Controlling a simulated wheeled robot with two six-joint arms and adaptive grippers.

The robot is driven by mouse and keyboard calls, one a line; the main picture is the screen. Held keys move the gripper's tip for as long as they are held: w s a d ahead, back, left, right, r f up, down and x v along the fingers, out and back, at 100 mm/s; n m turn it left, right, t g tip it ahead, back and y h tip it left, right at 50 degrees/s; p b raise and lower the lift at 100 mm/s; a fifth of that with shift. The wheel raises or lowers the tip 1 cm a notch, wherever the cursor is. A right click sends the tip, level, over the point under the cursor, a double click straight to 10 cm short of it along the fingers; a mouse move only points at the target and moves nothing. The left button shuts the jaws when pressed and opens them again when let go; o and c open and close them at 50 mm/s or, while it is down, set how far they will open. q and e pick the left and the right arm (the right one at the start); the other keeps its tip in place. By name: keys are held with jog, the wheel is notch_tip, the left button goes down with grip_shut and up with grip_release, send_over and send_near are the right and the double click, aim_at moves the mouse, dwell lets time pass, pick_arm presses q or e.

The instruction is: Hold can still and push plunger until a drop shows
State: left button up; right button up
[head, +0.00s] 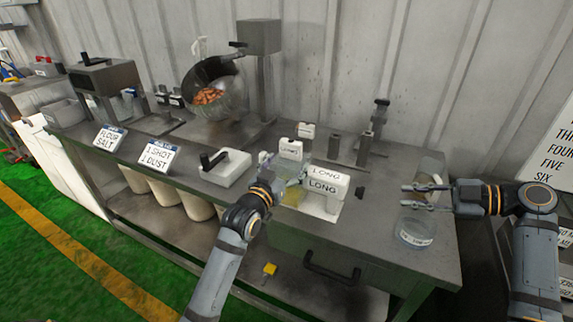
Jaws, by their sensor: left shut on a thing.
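I cannot pick out the plunger for certain, and no drop is visible.
A white box with a black crank (226,167) stands left of my left gripper. Dark upright posts (365,148) stand behind. A tilted drum with orange-brown pieces (209,96) is at the back left.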

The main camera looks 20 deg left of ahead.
grip_shut()
dwell(1.1)
jog(key=f+m+t, duration=0.1)
jog(key=m+t, duration=0.3)
jog(key=m, duration=0.3)
jog(key=d+f+m+t, duration=0.1)
jog(key=m+t, duration=0.3)
jog(key=m, duration=0.3)
jog(key=f+m+t+h, duration=0.1)
jog(key=m+t, duration=0.3)
jog(key=m, duration=0.4)
jog(key=shift+s+d+f+t, duration=0.2)
jog(key=shift+s+f+t, duration=0.2)
jog(key=shift+d+f+m, duration=0.15)
jog(key=shift+m, duration=0.35)
